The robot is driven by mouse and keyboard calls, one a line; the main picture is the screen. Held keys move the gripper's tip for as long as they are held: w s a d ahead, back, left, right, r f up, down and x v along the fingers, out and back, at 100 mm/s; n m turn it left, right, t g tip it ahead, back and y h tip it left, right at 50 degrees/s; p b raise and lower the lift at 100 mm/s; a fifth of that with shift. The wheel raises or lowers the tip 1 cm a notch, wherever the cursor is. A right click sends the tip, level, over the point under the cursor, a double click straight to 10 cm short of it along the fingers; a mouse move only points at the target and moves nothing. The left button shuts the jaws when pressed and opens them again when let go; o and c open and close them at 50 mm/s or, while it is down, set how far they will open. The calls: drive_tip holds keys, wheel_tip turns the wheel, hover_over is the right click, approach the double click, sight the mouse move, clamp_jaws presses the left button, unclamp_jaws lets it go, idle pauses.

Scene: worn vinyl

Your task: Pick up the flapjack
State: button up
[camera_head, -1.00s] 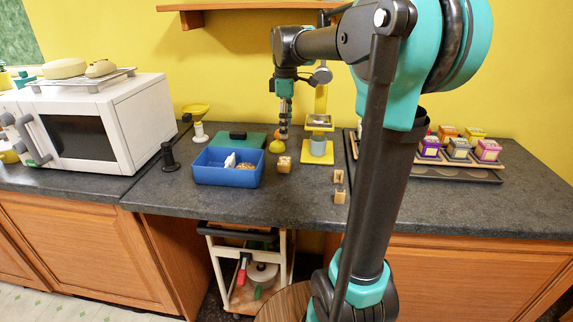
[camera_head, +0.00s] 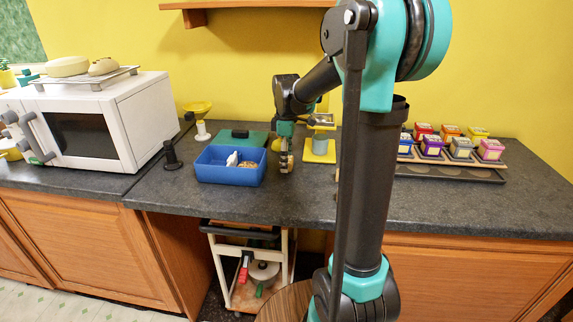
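My gripper (camera_head: 286,166) points down beside the right side of the blue box. It is low over the worktop, where a small tan block stood earlier. That block may be the flapjack; a bit of tan shows at the fingertips, but finger and block are hard to tell apart. Whether the fingers are open or shut is too small to see. The open blue box (camera_head: 228,176) holds a white item (camera_head: 232,159) and a tan-brown item (camera_head: 247,165), which I cannot identify for certain.
A green lid (camera_head: 240,137) lies behind the box. A yellow stand (camera_head: 320,155) with a grey cup is to the right. A black holder (camera_head: 171,156) stands left, near the microwave (camera_head: 90,125). Racked colourful boxes (camera_head: 460,147) stand far right. My arm hides the middle right.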

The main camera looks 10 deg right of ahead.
drive_tip(key=shift+f, duration=0.2)
drive_tip(key=c, duration=1.2)
drive_tip(key=shift+r, duration=0.1)
drive_tip(key=shift+c, duration=0.2)
